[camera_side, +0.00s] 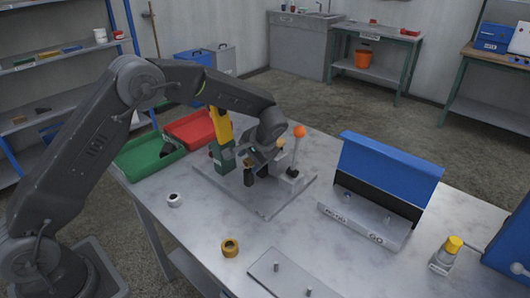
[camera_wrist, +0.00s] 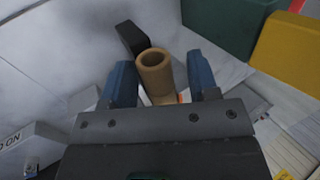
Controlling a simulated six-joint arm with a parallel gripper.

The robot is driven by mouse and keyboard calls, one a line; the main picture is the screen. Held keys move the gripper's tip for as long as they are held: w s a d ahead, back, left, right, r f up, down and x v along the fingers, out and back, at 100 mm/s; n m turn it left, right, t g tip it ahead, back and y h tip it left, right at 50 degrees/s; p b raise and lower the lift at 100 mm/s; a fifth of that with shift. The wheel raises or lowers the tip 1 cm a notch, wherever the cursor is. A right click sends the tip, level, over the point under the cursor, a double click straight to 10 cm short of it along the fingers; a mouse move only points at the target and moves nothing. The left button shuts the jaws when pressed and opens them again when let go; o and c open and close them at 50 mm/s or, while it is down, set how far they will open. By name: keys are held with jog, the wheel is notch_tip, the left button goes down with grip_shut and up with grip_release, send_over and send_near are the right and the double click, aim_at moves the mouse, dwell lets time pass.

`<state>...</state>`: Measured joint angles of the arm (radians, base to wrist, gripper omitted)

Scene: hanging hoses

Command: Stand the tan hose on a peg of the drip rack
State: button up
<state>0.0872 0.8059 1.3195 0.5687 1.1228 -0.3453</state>
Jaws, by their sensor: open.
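The tan hose (camera_wrist: 158,78) shows in the wrist view as an upright-looking tube with its open end toward the camera. It lies between the two blue fingers of my gripper (camera_wrist: 164,82), with a visible gap on at least one side. The gripper is open. In the side view my gripper (camera_side: 258,168) is low over the grey base plate, beside the green and yellow post; a small tan patch (camera_side: 281,144) shows behind it, likely the hose. A plate with short upright pegs (camera_side: 278,267), which looks like the drip rack, lies at the table's front edge.
The green and yellow post (camera_side: 222,140) stands close left of my gripper, and an orange ball on a stem (camera_side: 299,131) close right. A blue-backed stand (camera_side: 385,172) is at right.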

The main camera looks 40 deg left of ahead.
jog(key=c, duration=1)
notch_tip(320, 180, up, 19)
jog(key=g, duration=0.1)
jog(key=s+d+f+n+g+h, duration=0.3)
jog(key=s+d+g, duration=0.1)
jog(key=s+d, duration=0.25)
jog(key=s+d+f+n+g+h, duration=0.2)
jog(key=s+d+f+g, duration=0.1)
jog(key=s+d+g, duration=0.3)
jog(key=s+d+r+n+t+h, duration=0.25)
jog(key=d+n+h, duration=0.2)
jog(key=h, duration=0.35)
jog(key=s+d+r+n+t+h, duration=0.1)
jog(key=s+d+r+n+h, duration=0.1)
jog(key=d+r+n+h, duration=0.5)
jog(key=f+m, duration=0.1)
jog(key=f, duration=0.1)
jog(key=a+f+m+h, duration=0.1)
jog(key=f, duration=0.2)
jog(key=f+m+h, duration=0.1)
jog(key=f, duration=0.2)
jog(key=shift+w+a+f, duration=0.1)
jog(key=shift+w+a, duration=0.05)
jog(key=shift+w, duration=0.05)
